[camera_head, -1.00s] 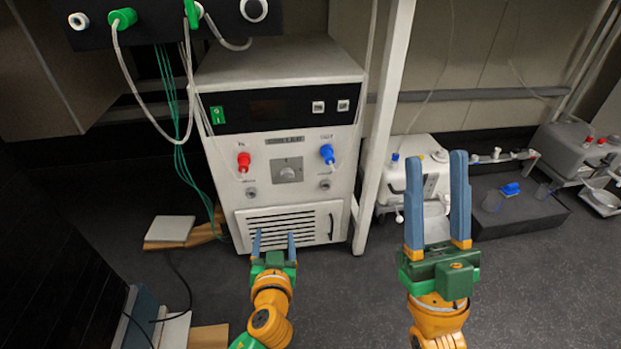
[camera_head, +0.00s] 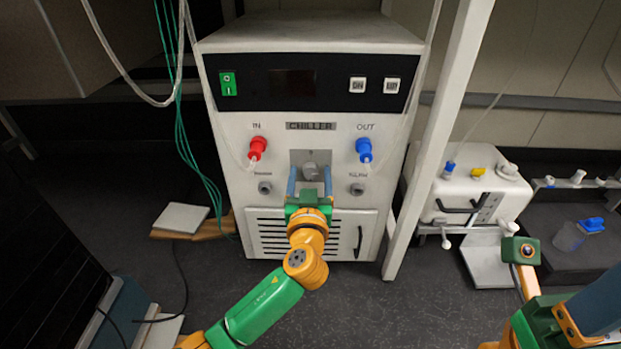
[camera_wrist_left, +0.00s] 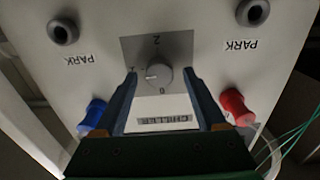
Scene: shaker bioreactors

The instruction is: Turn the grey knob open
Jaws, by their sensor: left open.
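The grey knob (camera_head: 311,172) sits on a square grey plate in the middle of the chiller's front (camera_head: 236,135). In the left wrist view the round knob (camera_wrist_left: 158,76) carries a pale mark on its left side, and the plate's lettering appears upside down. My left gripper (camera_head: 310,178) is open in front of the plate. In the left wrist view its blue fingers (camera_wrist_left: 160,78) lie on both sides of the knob, with a gap on each side; contact is not visible. My right gripper (camera_head: 590,310) is cut off at the lower right corner, so its jaw opening cannot be judged.
A red connector (camera_head: 257,148) and a blue connector (camera_head: 364,150) with hoses flank the knob plate. A white post (camera_head: 440,140) stands right of the chiller, with a white pump unit (camera_head: 470,190) beyond. Green cables (camera_head: 185,140) hang at left.

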